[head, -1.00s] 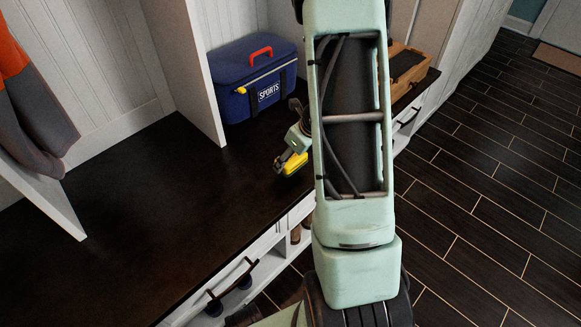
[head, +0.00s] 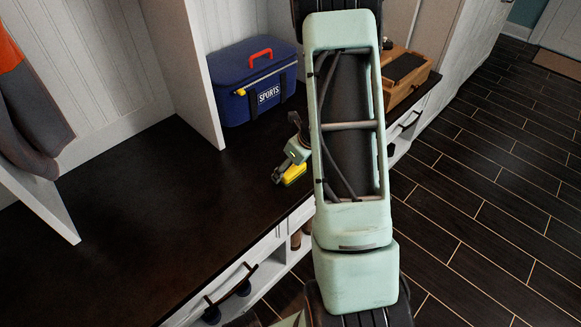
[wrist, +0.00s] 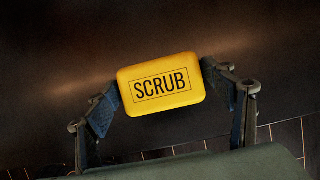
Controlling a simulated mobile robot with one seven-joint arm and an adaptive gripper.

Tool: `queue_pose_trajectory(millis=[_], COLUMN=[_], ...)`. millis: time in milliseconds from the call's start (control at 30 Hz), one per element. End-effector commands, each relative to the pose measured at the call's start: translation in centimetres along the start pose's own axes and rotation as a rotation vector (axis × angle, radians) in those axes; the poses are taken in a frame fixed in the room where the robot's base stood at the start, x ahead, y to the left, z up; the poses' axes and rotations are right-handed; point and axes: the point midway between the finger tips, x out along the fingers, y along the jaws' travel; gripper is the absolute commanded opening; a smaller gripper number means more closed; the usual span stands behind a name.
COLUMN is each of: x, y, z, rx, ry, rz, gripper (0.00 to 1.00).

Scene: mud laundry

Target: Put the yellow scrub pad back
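The yellow scrub pad (wrist: 161,85), marked "SCRUB", sits between the two fingers of my gripper (wrist: 165,92) in the wrist view. The fingers touch its left and right ends, so my gripper is shut on it. In the head view the pad (head: 294,174) shows as a small yellow patch under my gripper (head: 287,172), over the dark bench top (head: 150,200) near its front edge. My arm hides part of the area to the right. I cannot tell whether the pad touches the bench or is just above it.
A blue cooler (head: 235,103) marked "SPORTS" stands at the back of the bench, by a white divider (head: 190,80). A wooden box (head: 405,75) is beyond my arm at right. A jacket (head: 30,110) hangs at left. The bench's left and middle are clear.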

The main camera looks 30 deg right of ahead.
Motion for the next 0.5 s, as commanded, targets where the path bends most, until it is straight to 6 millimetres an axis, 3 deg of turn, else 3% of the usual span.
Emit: queue_pose_trajectory(millis=[367,500], x=[-0.2,-1.7], y=[0.0,-0.1], z=[0.1,0.3], rx=[0.0,0.001], ry=[0.0,-0.001], rz=[0.0,-0.002], gripper=[0.85,0.85])
